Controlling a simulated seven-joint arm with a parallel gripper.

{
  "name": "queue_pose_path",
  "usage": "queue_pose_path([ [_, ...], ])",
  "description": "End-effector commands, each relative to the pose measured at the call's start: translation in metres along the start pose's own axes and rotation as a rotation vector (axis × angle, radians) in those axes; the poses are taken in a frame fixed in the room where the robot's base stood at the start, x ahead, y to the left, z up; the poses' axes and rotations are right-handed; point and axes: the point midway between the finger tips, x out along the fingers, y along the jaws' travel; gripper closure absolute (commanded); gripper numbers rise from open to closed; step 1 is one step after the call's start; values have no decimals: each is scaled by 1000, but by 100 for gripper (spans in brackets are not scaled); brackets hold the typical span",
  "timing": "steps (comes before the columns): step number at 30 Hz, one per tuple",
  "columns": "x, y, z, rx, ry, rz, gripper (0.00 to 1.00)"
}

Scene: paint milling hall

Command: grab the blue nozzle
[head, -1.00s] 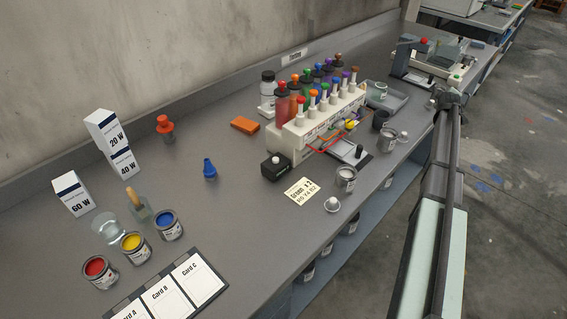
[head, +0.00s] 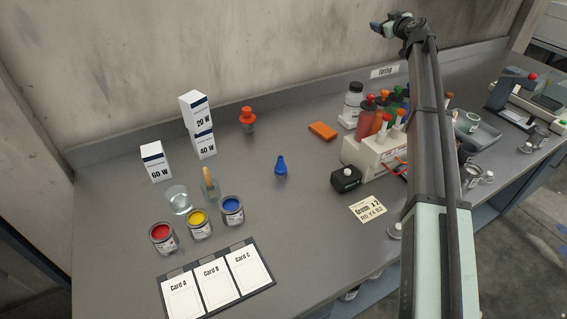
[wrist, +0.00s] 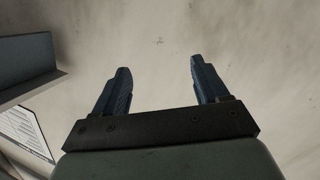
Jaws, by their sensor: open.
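The blue nozzle (head: 281,166) stands upright on the grey bench, between the blue paint can and the black box. It is not in the wrist view. My gripper (head: 381,24) is raised high above the bench near the wall, to the upper right of the nozzle and well apart from it. In the wrist view my gripper (wrist: 157,80) has its two dark fingers spread apart with nothing between them, facing a pale wall.
A black box (head: 346,179) and bottle rack (head: 366,160) are right. Bench around the nozzle is clear.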

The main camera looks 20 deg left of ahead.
Motion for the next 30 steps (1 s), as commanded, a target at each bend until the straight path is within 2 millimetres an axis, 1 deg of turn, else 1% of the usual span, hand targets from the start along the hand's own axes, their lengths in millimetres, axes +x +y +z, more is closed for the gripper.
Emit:
queue_pose_path([
  [1,9,-16,-24,15,34,-28,26],
  [3,15,-34,-48,32,72,-60,26],
  [6,22,-57,-79,53,118,-100,26],
  [12,27,-102,-125,70,177,-181,26],
  [14,27,-116,-136,68,187,-208,26],
  [15,26,-126,-142,65,192,-227,26],
  [17,25,-142,-149,56,195,-258,26],
  [20,20,-172,-157,29,187,-316,26],
  [21,17,-185,-158,13,178,-342,26],
  [25,4,-229,-153,-53,131,-430,26],
  [29,-13,-272,-141,-129,64,-524,26],
  [30,-19,-286,-136,-154,38,-555,26],
])
